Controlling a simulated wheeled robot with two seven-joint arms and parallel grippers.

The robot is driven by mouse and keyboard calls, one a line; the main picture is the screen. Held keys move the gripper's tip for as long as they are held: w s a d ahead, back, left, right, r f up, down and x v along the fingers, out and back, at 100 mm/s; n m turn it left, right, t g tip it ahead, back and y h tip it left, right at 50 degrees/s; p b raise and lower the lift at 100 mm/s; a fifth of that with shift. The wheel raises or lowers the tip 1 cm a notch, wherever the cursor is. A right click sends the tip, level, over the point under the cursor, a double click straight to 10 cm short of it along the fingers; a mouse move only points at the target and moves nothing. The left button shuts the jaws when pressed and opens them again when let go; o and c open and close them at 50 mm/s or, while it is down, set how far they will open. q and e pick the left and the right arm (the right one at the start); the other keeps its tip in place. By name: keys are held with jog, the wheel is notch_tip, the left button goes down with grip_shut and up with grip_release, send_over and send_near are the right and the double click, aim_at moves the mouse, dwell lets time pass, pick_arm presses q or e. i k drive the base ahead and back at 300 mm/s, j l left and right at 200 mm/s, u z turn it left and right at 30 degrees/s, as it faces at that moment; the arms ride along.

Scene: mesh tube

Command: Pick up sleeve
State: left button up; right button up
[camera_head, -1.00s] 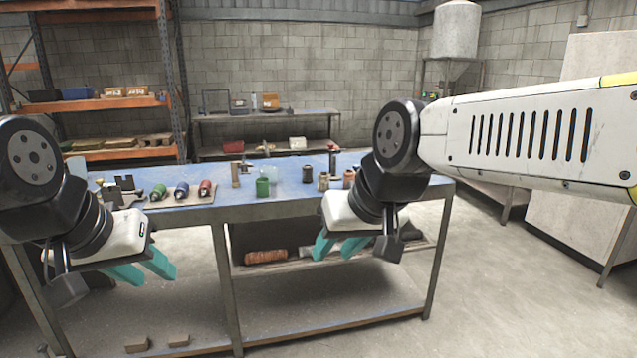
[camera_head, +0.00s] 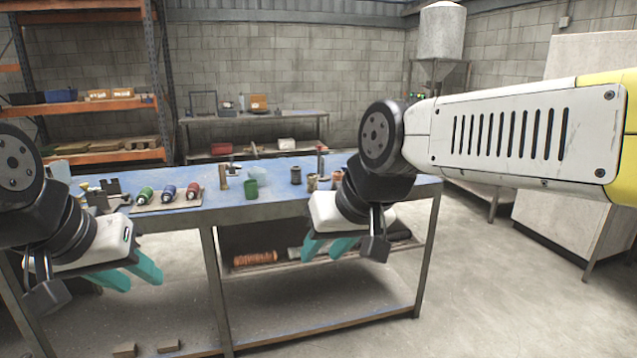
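No object is clearly identifiable as the sleeve. A copper-brown ribbed tube (camera_head: 256,258) lies on the bench's middle shelf, and a grey tube-like piece (camera_head: 295,253) lies to its right, partly hidden by my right gripper. My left gripper (camera_head: 143,284) is at the left in front of the bench, its teal fingers apart and empty. My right gripper (camera_head: 320,259) is in front of the bench's right half, its teal fingers apart with nothing seen between them. Neither gripper visibly touches anything.
A rack (camera_head: 110,105) and second table (camera_head: 240,116) stand behind. Floor at right is open.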

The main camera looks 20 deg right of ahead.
aim_at(312, 179)
jog(key=i+l+u, duration=0.1)
jog(key=i+l, duration=0.25)
jog(key=i+l+u, duration=0.1)
jog(key=i+l, duration=0.25)
jog(key=i+l+u, duration=0.1)
jog(key=i+l, duration=0.2)
jog(key=l, duration=0.15)
jog(key=i+l+u, duration=0.15)
jog(key=i+l, duration=0.15)
jog(key=l, duration=0.15)
jog(key=i+l+u, duration=0.1)
jog(key=i+l, duration=0.2)
jog(key=l, duration=0.15)
